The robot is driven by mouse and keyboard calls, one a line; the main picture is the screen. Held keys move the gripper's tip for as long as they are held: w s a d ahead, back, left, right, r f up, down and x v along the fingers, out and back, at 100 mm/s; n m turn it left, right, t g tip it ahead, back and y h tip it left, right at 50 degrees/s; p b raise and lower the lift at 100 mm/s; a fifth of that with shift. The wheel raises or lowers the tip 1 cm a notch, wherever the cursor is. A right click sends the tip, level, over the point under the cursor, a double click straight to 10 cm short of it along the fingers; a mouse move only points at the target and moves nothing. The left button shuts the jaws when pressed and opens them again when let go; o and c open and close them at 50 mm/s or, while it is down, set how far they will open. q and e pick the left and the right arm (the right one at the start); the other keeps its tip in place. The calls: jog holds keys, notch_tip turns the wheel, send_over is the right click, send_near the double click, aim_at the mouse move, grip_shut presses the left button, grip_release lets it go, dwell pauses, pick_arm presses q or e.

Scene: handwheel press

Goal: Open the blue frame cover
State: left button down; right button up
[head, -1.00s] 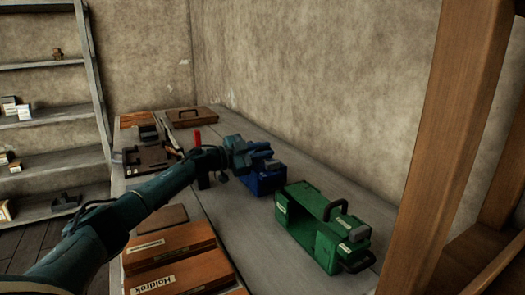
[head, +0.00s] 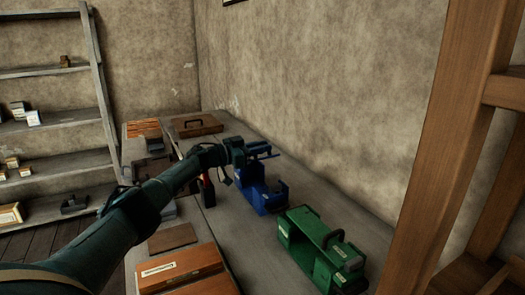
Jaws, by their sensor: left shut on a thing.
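The blue frame (head: 266,200) stands on the grey bench, past the green one. Its upper right part shows as an open gap between raised ends. My left gripper (head: 262,153) is at the upper far end of the blue frame. It is shut on the blue frame cover, but the hand hides most of the cover and the exact grip. I cannot tell the cover's angle. My right gripper is not in view.
A green frame with a black handle (head: 322,250) stands nearer on the bench. Orange-brown boxes (head: 180,268) lie at the front left, and a brown case (head: 197,125) lies at the back. The wall runs close along the right. A wooden post (head: 455,150) stands at right.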

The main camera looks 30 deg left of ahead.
pick_arm(q)
jog(key=shift+r, duration=0.1)
jog(key=c, duration=1.5)
grip_release()
notch_tip(320, 180, up, 10)
jog(key=shift+f+p, duration=0.1)
jog(key=shift+p, duration=0.65)
